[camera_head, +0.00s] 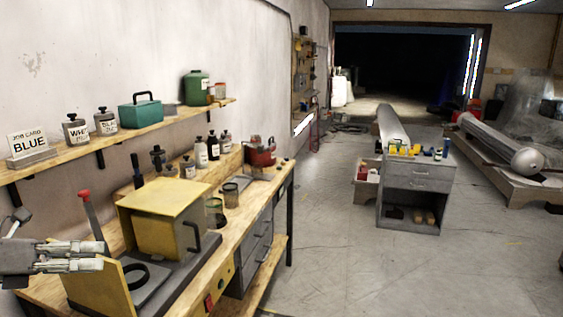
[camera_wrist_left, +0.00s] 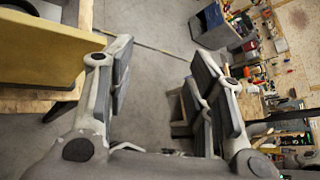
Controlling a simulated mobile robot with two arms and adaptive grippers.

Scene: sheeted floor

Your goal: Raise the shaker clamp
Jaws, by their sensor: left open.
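The paint shaker is a yellow box-like hood (camera_head: 163,218) with a dark handle, on a grey base on the workbench. A yellow panel (camera_head: 92,288) stands in front of it. A black ring (camera_head: 134,276) lies on the base between them. A lever with a red grip (camera_head: 84,193) rises behind; I cannot tell which part is the clamp. My left gripper (camera_head: 102,257) is open and empty, level with the panel's upper edge and left of the hood. In the left wrist view its fingers (camera_wrist_left: 160,75) are spread apart, with a yellow surface (camera_wrist_left: 45,50) at left. My right gripper is not in view.
The workbench (camera_head: 255,195) holds jars, bottles and a red device (camera_head: 260,150). A shelf (camera_head: 120,140) above carries a "BLUE" job card (camera_head: 30,146), labelled bottles and a green box (camera_head: 141,111). The floor (camera_head: 320,240) right of the bench is clear up to a grey cabinet (camera_head: 410,190).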

